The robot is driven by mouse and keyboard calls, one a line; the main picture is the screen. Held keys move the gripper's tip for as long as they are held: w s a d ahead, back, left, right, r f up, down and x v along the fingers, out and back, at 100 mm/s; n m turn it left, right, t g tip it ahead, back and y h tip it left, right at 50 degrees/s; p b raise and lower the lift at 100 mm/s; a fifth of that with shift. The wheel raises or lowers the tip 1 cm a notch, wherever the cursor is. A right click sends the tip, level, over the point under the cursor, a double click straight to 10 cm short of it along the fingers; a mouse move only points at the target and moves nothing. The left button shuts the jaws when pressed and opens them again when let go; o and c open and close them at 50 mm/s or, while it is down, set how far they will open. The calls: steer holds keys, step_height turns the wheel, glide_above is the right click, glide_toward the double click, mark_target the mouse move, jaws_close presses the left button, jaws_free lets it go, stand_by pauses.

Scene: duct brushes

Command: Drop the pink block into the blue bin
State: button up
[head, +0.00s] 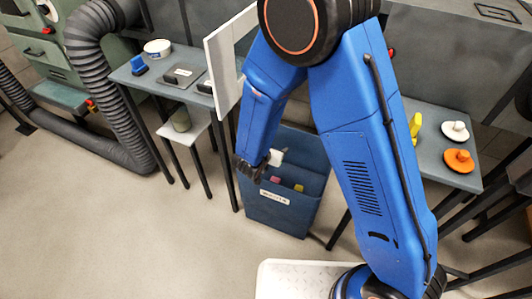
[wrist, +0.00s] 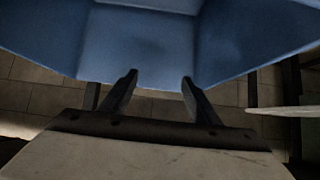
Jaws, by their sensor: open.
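The blue bin (head: 282,216) stands on the floor between two tables, with a white label on its front. A small pink block (head: 275,179) shows in its front opening, beside a yellow-orange piece (head: 298,188). How deep they sit cannot be told. My gripper (head: 250,168) is at the bin's upper left edge in the head view. In the wrist view, my gripper (wrist: 158,84) has its two dark fingers apart with nothing between them. The blue bin's walls (wrist: 135,45) fill the top of that view; no pink block shows there.
The left table (head: 140,84) holds a blue item (head: 138,65), a white round container (head: 157,48) and dark pieces. The right table (head: 430,150) holds white and orange round brushes and a yellow item. A thick ribbed duct (head: 90,60) hangs at left. The left foreground floor is clear.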

steer(key=v, duration=1.5)
steer(key=shift+s, duration=0.15)
steer(key=shift+s+a+r, duration=0.1)
